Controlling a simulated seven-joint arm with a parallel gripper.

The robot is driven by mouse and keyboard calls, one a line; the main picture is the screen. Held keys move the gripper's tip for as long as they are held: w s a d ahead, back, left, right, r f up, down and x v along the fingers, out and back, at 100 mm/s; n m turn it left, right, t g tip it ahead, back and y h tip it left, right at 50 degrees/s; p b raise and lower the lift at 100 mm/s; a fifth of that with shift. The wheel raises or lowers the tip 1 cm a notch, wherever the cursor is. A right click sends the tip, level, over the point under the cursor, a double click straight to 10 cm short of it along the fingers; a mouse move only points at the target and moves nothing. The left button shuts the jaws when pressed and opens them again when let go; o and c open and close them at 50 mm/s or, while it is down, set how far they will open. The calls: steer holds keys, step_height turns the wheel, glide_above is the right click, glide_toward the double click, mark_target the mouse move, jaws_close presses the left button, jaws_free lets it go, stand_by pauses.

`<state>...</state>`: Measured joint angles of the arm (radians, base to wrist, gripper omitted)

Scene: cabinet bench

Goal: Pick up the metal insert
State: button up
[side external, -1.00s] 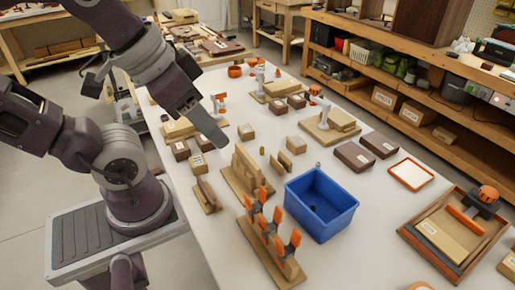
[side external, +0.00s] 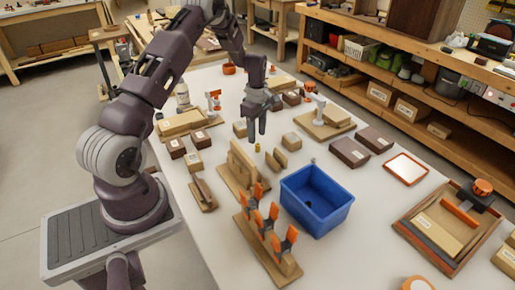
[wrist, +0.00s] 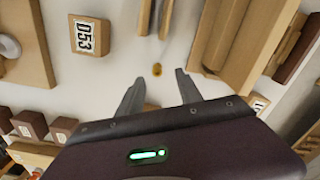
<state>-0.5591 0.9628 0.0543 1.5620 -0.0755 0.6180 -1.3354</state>
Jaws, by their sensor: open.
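The metal insert, a small brass-coloured cylinder (side external: 257,148), stands on the white table between the upright wooden boards and a small pair of wooden blocks. In the wrist view it shows as a small gold piece (wrist: 157,70) between the two fingertips and slightly beyond them. My gripper (side external: 257,138) points down above the insert, jaws apart and empty. The wrist view shows both fingers of the gripper (wrist: 159,77) spread on either side of the insert. The exact height gap is hard to tell.
A wooden stand with upright boards (side external: 243,165) is close on the left. Paired wooden blocks (side external: 277,160) are close on the right. A blue bin (side external: 316,200) and a rack with orange clamps (side external: 268,240) stand nearer. A labelled D53 block (wrist: 90,36) shows in the wrist view.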

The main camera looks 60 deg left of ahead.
mark_target(257, 144)
steer(key=f, duration=0.5)
steer(key=shift+w+a+f, duration=0.2)
steer(key=shift+w+f, duration=0.05)
steer(key=shift+f, duration=0.1)
steer(key=shift+c, duration=0.4)
jaws_close()
